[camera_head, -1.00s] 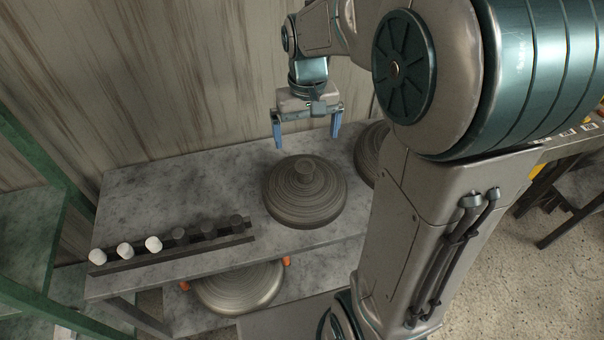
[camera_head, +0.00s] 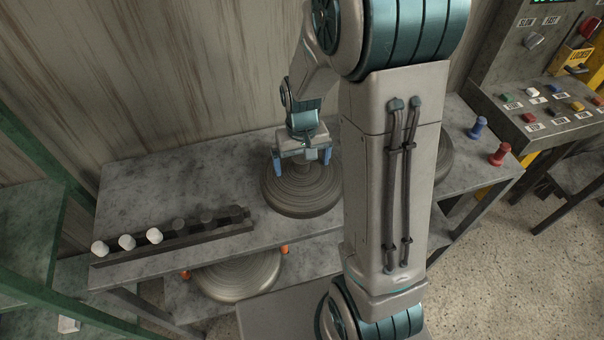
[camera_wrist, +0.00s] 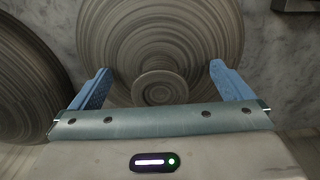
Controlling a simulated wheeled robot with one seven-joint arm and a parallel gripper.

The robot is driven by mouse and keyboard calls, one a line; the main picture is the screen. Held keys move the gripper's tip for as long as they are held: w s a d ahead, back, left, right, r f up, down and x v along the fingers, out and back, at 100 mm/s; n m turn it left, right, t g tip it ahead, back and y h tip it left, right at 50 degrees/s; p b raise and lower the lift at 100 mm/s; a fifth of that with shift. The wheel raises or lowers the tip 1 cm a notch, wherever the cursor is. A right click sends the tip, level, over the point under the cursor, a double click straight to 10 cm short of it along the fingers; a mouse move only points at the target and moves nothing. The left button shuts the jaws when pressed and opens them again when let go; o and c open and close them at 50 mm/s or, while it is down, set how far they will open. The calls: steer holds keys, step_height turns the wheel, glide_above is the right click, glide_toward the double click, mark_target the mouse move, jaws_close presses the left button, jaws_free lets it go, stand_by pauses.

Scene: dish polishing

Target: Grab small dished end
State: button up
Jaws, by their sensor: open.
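The small dished end (camera_head: 301,196) is a round, dark grey ringed dome lying on the grey table. In the wrist view it (camera_wrist: 160,40) fills the upper middle, with its round knob (camera_wrist: 160,88) between the fingers. My gripper (camera_head: 302,164) is over the dome in the head view, and its body hides the knob there. In the wrist view my gripper (camera_wrist: 160,85) has its two blue fingers wide apart on either side of the knob, with clear gaps. It is open and holds nothing.
A second dished end (camera_head: 444,157) lies to the right, partly behind my arm; another (camera_head: 238,277) is on the lower shelf. A dark rack (camera_head: 180,240) with white and dark pieces is at left. Blue (camera_head: 478,127) and red (camera_head: 500,154) knobs stand at right.

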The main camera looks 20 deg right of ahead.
steer(key=shift+f, duration=0.1)
steer(key=shift+s+f, duration=0.1)
steer(key=shift+s, duration=0.15)
jaws_close()
stand_by(0.3)
